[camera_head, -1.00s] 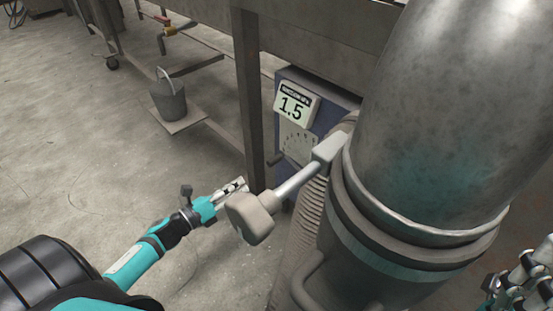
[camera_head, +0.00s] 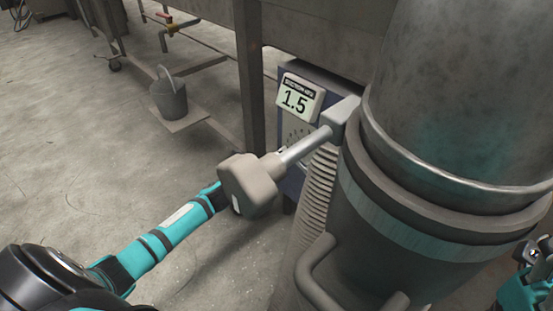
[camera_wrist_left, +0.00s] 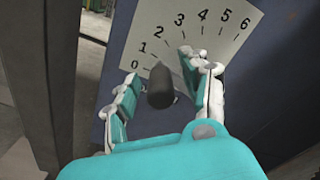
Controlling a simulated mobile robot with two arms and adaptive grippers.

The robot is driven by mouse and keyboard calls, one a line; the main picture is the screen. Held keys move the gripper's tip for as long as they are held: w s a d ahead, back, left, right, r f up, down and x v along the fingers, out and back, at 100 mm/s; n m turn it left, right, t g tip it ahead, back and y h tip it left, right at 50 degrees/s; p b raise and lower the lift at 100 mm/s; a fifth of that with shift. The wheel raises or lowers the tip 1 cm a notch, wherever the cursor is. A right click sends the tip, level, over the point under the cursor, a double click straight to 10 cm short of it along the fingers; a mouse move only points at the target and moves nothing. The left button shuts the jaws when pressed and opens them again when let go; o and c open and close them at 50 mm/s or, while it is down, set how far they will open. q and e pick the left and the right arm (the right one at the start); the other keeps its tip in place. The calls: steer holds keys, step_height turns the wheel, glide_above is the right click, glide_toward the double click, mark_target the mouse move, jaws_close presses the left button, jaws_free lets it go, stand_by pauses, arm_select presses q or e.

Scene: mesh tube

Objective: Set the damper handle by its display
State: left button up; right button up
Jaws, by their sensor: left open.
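The display (camera_head: 298,99) reads 1.5 on a blue cabinet (camera_head: 291,181). In the left wrist view, the dark damper handle (camera_wrist_left: 160,86) stands out in front of a white scale (camera_wrist_left: 210,25) numbered 0 to 6, on the side of the low numbers. My left gripper (camera_wrist_left: 158,66) is open, with one finger on each side of the handle; I cannot tell whether either touches it. In the head view, that gripper and the handle are hidden behind a beige block-ended bar. My right gripper (camera_head: 535,252) is partly in view at the right edge; its jaws are unclear.
The beige block (camera_head: 250,184) on a metal bar sticks out from the large metal tube (camera_head: 450,110), close over my left wrist. A ribbed hose (camera_head: 316,200) runs down beside the cabinet. A table leg (camera_head: 250,75) stands left of it. A bucket (camera_head: 168,98) stands farther left.

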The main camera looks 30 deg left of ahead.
arm_select(q)
jaws_close()
steer(key=shift+r, duration=0.1)
stand_by(0.5)
steer(key=shift+s+d+r+m+p, duration=0.1)
steer(key=shift+d+r+m+p, duration=0.2)
steer(key=shift+r+m, duration=0.45)
steer(key=shift+s+d+r+m+p, duration=0.2)
steer(key=shift+r+m, duration=0.25)
steer(key=shift+m, duration=0.6)
steer(key=shift+s+d+r+m, duration=0.15)
steer(key=shift+d+r+m, duration=0.55)
steer(key=shift+m, duration=0.6)
